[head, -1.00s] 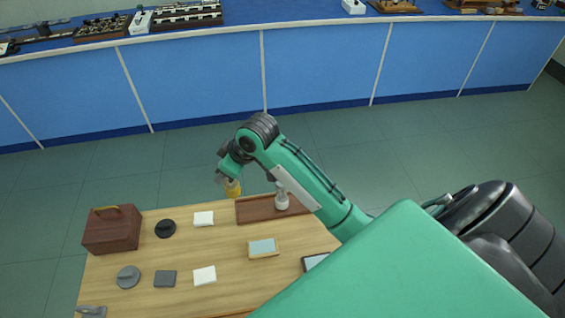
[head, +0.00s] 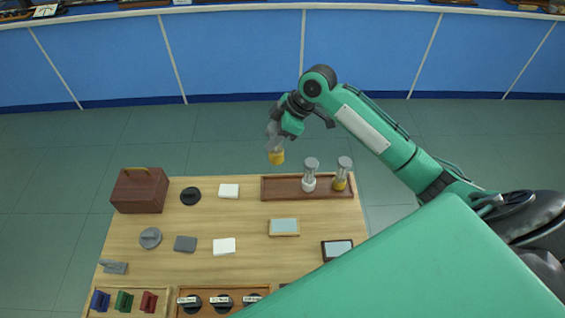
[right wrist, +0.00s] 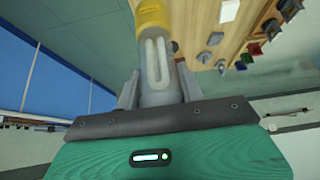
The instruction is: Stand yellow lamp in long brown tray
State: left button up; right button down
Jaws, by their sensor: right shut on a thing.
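My right gripper (head: 273,136) is shut on a yellow lamp (head: 276,157), holding it above and behind the left end of the long brown tray (head: 279,190). In the right wrist view the lamp's glass body (right wrist: 156,62) with a pale U-shaped tube sits between the fingers, its yellow base (right wrist: 151,14) pointing away from the gripper. In the head view the lamp hangs base down. A white-based lamp (head: 309,182) and another yellow-based lamp (head: 341,183) stand upright in the tray's middle and right. The tray's left part is empty. My left gripper is out of view.
The wooden table (head: 210,215) holds a brown box (head: 140,192), a black round piece (head: 190,196), white pads (head: 229,191) and a framed plate (head: 284,227). Trays with coloured blocks (head: 124,301) and black knobs (head: 222,302) lie in front. Floor is open behind.

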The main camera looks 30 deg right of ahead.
notch_tip(320, 180, down, 14)
jog(key=p, duration=0.2)
jog(key=shift+f+p, duration=0.25)
jog(key=shift+p, duration=0.05)
jog(key=shift+f, duration=0.1)
jog(key=c, duration=0.9)
grip_release()
jog(key=b+v, duration=0.2)
jog(key=v, duration=1)
